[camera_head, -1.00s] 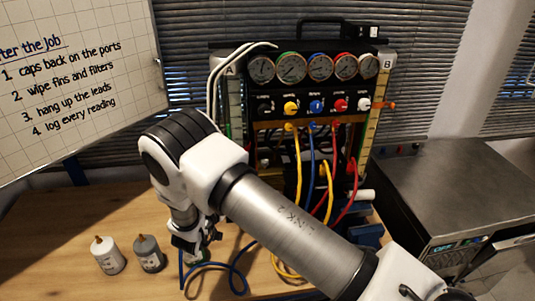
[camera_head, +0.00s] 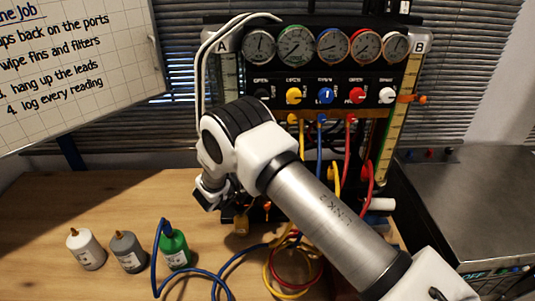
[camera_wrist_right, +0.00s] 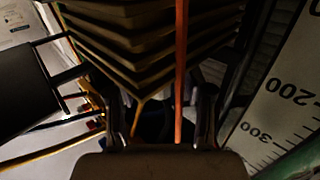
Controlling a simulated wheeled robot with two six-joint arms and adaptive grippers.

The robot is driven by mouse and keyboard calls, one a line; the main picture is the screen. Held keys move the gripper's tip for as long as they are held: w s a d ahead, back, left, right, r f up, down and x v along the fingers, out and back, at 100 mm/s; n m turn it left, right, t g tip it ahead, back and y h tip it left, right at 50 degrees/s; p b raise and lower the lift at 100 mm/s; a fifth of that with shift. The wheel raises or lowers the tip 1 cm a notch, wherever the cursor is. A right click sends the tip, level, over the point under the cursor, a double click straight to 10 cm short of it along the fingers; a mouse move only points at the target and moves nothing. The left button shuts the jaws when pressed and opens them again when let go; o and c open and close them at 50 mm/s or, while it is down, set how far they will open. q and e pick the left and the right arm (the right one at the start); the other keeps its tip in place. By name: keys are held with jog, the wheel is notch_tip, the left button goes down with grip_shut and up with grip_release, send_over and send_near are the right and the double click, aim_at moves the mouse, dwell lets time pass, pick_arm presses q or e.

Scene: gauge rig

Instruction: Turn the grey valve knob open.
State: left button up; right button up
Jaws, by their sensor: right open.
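The gauge rig (camera_head: 330,70) stands at the back of the bench. Its panel carries a row of knobs: a dark one (camera_head: 262,95) at the left, yellow (camera_head: 293,95), blue (camera_head: 325,95), red (camera_head: 356,95) and a pale grey-white one (camera_head: 387,95) at the right. I cannot tell surely which is the grey valve knob. My right arm crosses in front of the rig, its wrist low at the left, below the knobs. In the right wrist view the right gripper (camera_wrist_right: 160,122) is open, near a printed scale (camera_wrist_right: 275,105); no knob is clear between its fingers. My left gripper is not in view.
White (camera_head: 86,249), grey (camera_head: 128,252) and green (camera_head: 174,249) bottles stand at the front left. A blue hose (camera_head: 222,277) and red and yellow hoses lie looped on the bench (camera_head: 60,200). A metal cabinet (camera_head: 470,200) stands at the right.

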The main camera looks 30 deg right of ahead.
jog(key=shift+a+r, duration=0.2)
jog(key=shift+a, duration=0.15)
jog(key=shift+s+a, duration=0.1)
jog(key=shift+c, duration=1.4)
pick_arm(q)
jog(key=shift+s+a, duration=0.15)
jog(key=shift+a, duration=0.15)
pick_arm(e)
grip_shut()
jog(key=shift+n+t, duration=0.4)
jog(key=shift+t, duration=0.4)
jog(key=shift+s+n+t+y, duration=0.1)
jog(key=shift+n+t+y, duration=0.5)
jog(key=shift+t, duration=0.3)
jog(key=shift+n+t+y, duration=0.6)
jog(key=shift+n+t, duration=0.2)
jog(key=shift+t, duration=0.3)
jog(key=n+t+y+b, duration=0.1)
jog(key=n+t+y, duration=0.2)
jog(key=shift+t, duration=0.3)
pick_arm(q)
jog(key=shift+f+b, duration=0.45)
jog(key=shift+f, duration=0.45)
pick_arm(e)
jog(key=shift+n+t+y, duration=1)
jog(key=shift+n+y, duration=0.1)
jog(key=shift+y, duration=0.2)
jog(key=shift+r, duration=0.15)
